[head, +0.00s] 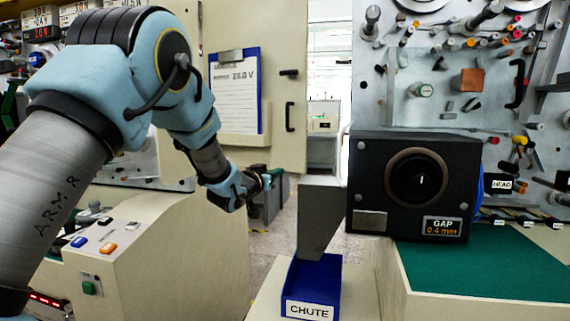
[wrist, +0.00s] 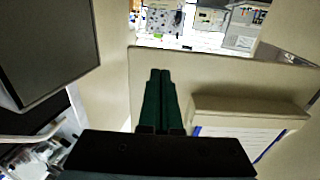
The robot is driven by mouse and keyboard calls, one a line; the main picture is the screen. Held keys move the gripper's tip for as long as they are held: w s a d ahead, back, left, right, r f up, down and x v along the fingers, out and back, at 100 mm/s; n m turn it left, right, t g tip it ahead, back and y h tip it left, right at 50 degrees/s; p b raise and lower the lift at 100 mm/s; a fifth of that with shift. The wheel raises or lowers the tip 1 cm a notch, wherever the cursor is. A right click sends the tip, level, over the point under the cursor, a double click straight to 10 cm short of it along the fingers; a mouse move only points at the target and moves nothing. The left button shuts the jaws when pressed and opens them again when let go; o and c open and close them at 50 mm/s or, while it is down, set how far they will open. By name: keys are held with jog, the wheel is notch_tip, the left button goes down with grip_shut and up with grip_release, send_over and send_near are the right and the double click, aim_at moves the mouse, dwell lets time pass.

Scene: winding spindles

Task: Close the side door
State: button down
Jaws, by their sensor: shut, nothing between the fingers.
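The side door (head: 275,98) is a beige panel with a clipboard (head: 235,95) hung on it. A black handle (head: 290,117) and a small dark latch (head: 289,73) sit near its right edge. To its right a bright doorway stands open to a room beyond. My gripper (head: 268,178) is low in front of the door, below the handle, small and partly dark there. In the wrist view my gripper (wrist: 160,78) shows two dark green fingers side by side, shut and empty. A beige panel edge (wrist: 225,75) lies behind them; I cannot tell whether they touch it.
A black gap unit (head: 415,185), a grey spout and a blue chute bin (head: 313,285) stand right of my gripper. A beige console (head: 150,250) with buttons stands at left. A grey box (head: 262,208) is on the floor behind my gripper. Some speckled floor is clear.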

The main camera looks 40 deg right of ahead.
aim_at(289, 167)
jog(key=p+x, duration=0.2)
jog(key=x, duration=0.2)
jog(key=shift+d+r, duration=0.1)
jog(key=shift+r, duration=0.05)
jog(key=shift+w+d, duration=0.3)
jog(key=shift+d, duration=0.35)
